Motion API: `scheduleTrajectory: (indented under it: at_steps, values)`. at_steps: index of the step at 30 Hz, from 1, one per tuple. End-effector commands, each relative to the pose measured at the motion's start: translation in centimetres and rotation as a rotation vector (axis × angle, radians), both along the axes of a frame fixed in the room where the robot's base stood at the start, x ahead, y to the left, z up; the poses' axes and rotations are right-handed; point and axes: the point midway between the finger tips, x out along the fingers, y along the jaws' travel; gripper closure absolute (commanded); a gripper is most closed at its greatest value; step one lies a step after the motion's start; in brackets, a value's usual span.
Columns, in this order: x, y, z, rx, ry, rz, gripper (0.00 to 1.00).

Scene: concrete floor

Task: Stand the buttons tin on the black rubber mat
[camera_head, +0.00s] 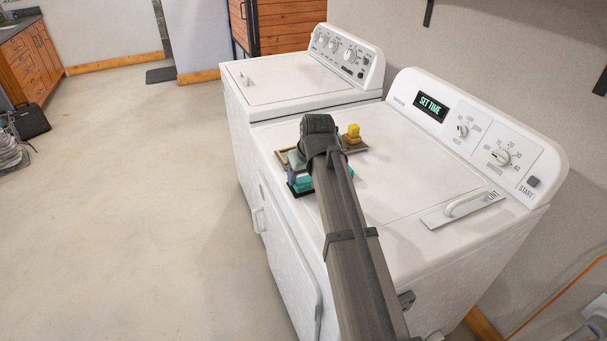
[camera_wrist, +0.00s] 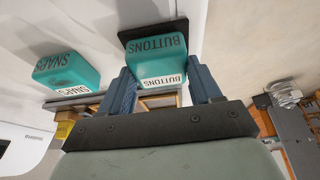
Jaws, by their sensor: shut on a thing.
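The teal buttons tin (camera_wrist: 158,56), with a white label, is between the two blue fingers of my gripper (camera_wrist: 164,88) in the wrist view. My gripper is shut on it. In the head view the tin (camera_head: 302,181) shows left of my arm, low over the washer top's left edge. The black rubber mat (camera_wrist: 130,32) shows behind and beside the tin in the wrist view. Its dark edge (camera_head: 298,192) shows under the tin in the head view. I cannot tell whether the tin touches it. My arm hides most of the gripper in the head view.
A teal snaps tin (camera_wrist: 68,68) stands to the left in the wrist view. A yellow block (camera_head: 353,131) on a brown board (camera_head: 356,147) and a wooden frame (camera_head: 282,156) lie close by. The white machine top (camera_head: 405,170) is clear to the right, up to a handle (camera_head: 465,204).

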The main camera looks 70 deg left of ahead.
Motion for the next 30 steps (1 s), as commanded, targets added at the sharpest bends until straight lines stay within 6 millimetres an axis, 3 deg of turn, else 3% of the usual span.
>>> scheduleTrajectory:
  at_steps: [9,10,18,30]
  values:
    - [0.0,0.02,-0.22,0.001,0.0,0.0,0.72]
    - [0.01,0.02,-0.26,0.001,0.0,0.0,0.36]
    - [0.0,0.03,-0.23,0.0,0.0,0.0,0.11]
    - [0.0,-0.27,0.73,0.001,0.0,0.0,0.11]
